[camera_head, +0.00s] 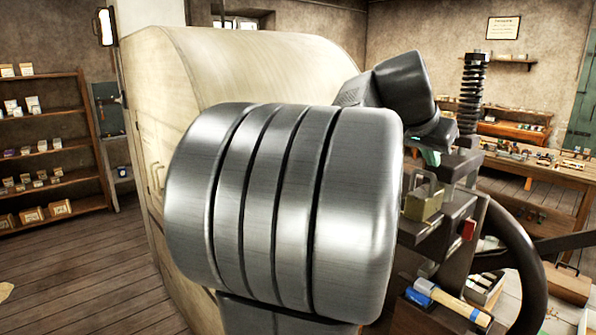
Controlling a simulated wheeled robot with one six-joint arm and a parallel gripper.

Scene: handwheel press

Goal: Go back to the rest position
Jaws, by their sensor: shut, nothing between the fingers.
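My gripper (431,156) shows only in part, at the right of centre, behind my large ribbed metal arm link. It is shut, with nothing seen between its fingers. Its dark wrist housing (404,84) slants down to the right, towards the press. The press has a black upright screw (472,92) and a dark handwheel (527,262) at the right. A brass block (424,204) and a red piece (468,230) show on the press below my gripper. I cannot tell whether my gripper touches the press. My arm hides much of the press's left side.
A large cream rounded body (240,62) stands close behind my arm. Wooden shelves (52,150) hold small boxes at the left. A bench (540,178) stands behind the press. The floor (75,270) at the left is mostly clear.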

